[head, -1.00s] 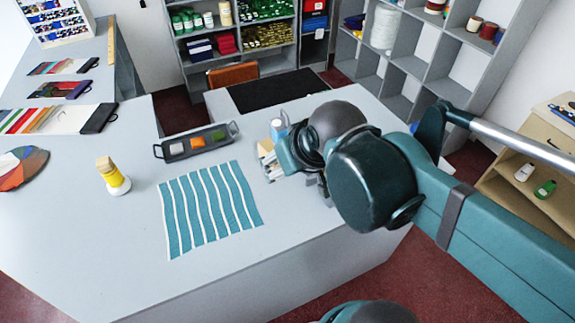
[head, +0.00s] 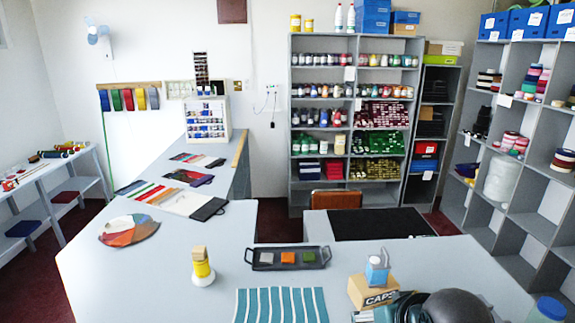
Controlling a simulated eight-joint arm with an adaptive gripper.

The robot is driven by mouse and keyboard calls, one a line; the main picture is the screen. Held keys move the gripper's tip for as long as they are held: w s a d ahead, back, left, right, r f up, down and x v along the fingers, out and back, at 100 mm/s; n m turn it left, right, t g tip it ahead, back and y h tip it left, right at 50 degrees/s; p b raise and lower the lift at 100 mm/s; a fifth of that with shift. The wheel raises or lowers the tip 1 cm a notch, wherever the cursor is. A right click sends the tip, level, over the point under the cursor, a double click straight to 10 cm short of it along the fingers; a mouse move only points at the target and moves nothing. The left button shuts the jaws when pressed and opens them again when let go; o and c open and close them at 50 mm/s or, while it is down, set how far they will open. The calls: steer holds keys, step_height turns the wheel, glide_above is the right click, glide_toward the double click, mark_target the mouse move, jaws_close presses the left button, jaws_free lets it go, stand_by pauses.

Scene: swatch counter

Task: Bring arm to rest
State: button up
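Parts of my arm, teal and dark grey with a rounded dark housing, show at the bottom edge right of centre in the head view. They are beside a cardboard box (head: 371,297) on the counter, in front of it and to its right. The frame's lower edge cuts the arm off. My gripper's fingers are out of the picture, so whether they hold anything does not show. The grey counter (head: 130,270) lies below and to the left of the arm.
A teal striped cloth (head: 281,306) lies on the counter. Behind it is a dark tray (head: 263,258) with three coloured swatches. Shelves (head: 352,75) stand behind.

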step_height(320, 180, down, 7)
steer(key=b, duration=0.6)
stand_by(0.9)
